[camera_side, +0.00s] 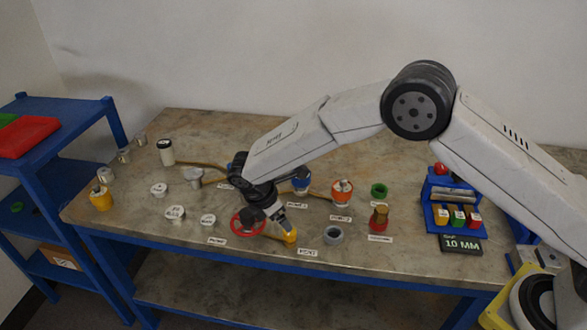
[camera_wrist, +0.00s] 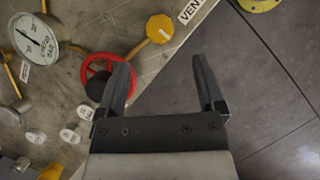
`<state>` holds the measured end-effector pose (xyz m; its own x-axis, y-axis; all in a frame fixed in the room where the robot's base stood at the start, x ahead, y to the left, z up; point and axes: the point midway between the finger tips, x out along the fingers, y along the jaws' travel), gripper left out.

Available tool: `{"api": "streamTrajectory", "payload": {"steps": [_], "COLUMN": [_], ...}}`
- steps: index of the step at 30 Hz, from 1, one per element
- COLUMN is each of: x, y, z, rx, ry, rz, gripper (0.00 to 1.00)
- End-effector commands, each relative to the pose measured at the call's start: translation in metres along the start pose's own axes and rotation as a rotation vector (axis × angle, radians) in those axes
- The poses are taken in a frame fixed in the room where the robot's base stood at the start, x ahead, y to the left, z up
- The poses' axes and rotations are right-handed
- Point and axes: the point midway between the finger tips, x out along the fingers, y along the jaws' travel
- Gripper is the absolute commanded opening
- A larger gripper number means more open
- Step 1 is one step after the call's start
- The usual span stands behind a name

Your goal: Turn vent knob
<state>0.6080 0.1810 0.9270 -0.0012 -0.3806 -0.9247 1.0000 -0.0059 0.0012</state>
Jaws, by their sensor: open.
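The vent knob is the yellow round knob (camera_wrist: 160,29) with a light mark on its face, at the upper middle of the wrist view. A label starting "VEN" (camera_wrist: 189,11) lies beside it. In the side view the yellow knob (camera_side: 290,238) is near the table's front edge, partly hidden by my gripper (camera_side: 281,223). In the wrist view my gripper (camera_wrist: 162,62) is open, with nothing between its fingers. The knob lies beyond the fingertips, apart from them in that view. In the side view I cannot tell whether they touch.
A red handwheel (camera_wrist: 97,82) is left of the knob, partly behind my left finger. A dial gauge (camera_wrist: 33,40) is farther left. A grey ring-shaped part (camera_side: 333,235) stands right of the knob. The table edge is close, with open floor (camera_wrist: 265,85) beyond.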

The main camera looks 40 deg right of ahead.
Motion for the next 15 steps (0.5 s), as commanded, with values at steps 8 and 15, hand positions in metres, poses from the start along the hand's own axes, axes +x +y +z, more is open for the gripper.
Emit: {"api": "streamTrajectory", "payload": {"steps": [8,15], "x": [0.002,0.018], "y": [0.001,0.000], "z": [-0.002,-0.002], "rx": [-0.008,-0.007], "ry": [-0.004,-0.004], "rz": [0.001,-0.001], "gripper": [0.87,0.87]}}
